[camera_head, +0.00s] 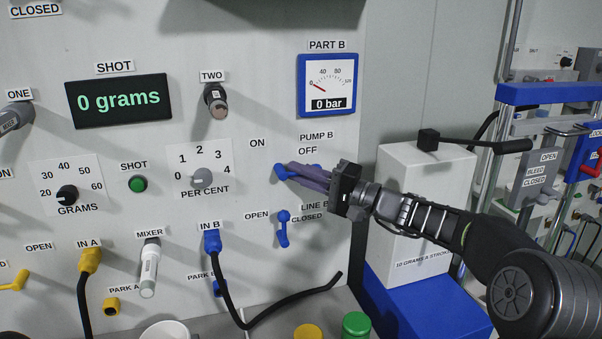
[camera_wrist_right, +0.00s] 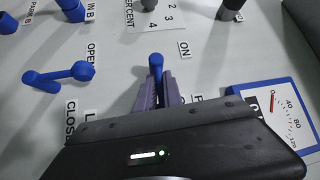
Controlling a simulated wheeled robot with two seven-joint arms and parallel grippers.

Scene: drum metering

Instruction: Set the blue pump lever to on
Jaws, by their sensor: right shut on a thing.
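The blue pump lever (camera_head: 280,172) is on the panel under the PUMP B label, with ON to its upper left and OFF above. My right gripper (camera_head: 292,171) reaches in from the right, its purple fingers shut on the lever and covering its middle. A rounded blue end shows left of the fingertips, and a bit of blue shows behind the fingers near OFF. In the right wrist view the blue lever (camera_wrist_right: 156,62) shows between the fingertips (camera_wrist_right: 155,88). The lever's exact angle is partly hidden. My left gripper is not in view.
The blue line B lever (camera_head: 283,230) is just below, pointing vertically. The PART B gauge (camera_head: 326,85) above reads 0 bar. A white box (camera_head: 420,200) on a blue base stands at the right. Cups and a green-lidded jar (camera_head: 356,325) are at the bottom.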

